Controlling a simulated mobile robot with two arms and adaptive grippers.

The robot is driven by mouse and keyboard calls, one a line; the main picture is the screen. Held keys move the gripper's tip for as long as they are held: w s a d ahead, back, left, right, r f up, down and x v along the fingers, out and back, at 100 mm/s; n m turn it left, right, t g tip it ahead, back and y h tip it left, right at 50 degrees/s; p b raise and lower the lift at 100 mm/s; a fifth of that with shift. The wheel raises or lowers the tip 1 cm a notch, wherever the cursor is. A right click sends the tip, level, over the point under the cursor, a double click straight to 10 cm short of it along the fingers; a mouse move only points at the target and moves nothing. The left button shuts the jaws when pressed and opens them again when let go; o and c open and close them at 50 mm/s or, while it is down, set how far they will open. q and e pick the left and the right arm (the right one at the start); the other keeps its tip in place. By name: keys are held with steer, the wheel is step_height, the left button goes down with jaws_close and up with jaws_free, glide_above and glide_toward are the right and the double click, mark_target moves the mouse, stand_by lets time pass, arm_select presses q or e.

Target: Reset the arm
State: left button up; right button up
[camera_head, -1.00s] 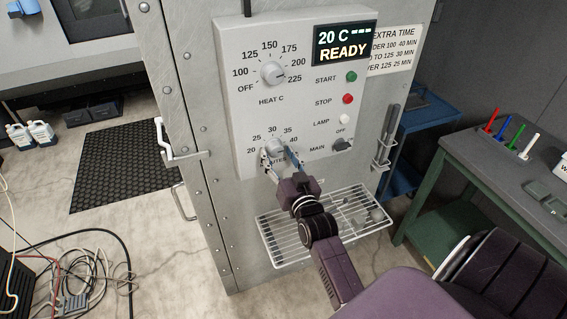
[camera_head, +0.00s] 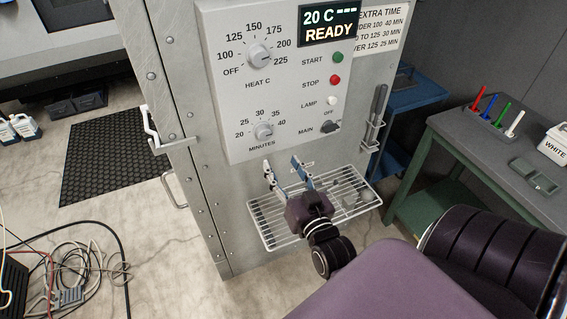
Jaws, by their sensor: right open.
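My right gripper (camera_head: 283,174) is open and empty. It is just below the control panel (camera_head: 290,100), in front of the wire shelf (camera_head: 262,222) on the booth. It is clear of the minutes dial (camera_head: 263,132), whose pointer I cannot read for certain. My purple right arm reaches in from the bottom right. The heat dial (camera_head: 259,57) is above the minutes dial. The display (camera_head: 329,24) reads 20 C and READY. My left gripper is not in view.
A green workbench (camera_head: 470,160) with colored markers stands at the right, beside a blue cart (camera_head: 410,95). The booth's door handle (camera_head: 160,135) sticks out left of the panel. Loose cables (camera_head: 85,265) lie on the floor at lower left, near a black mat (camera_head: 110,150).

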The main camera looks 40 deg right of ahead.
stand_by(0.3)
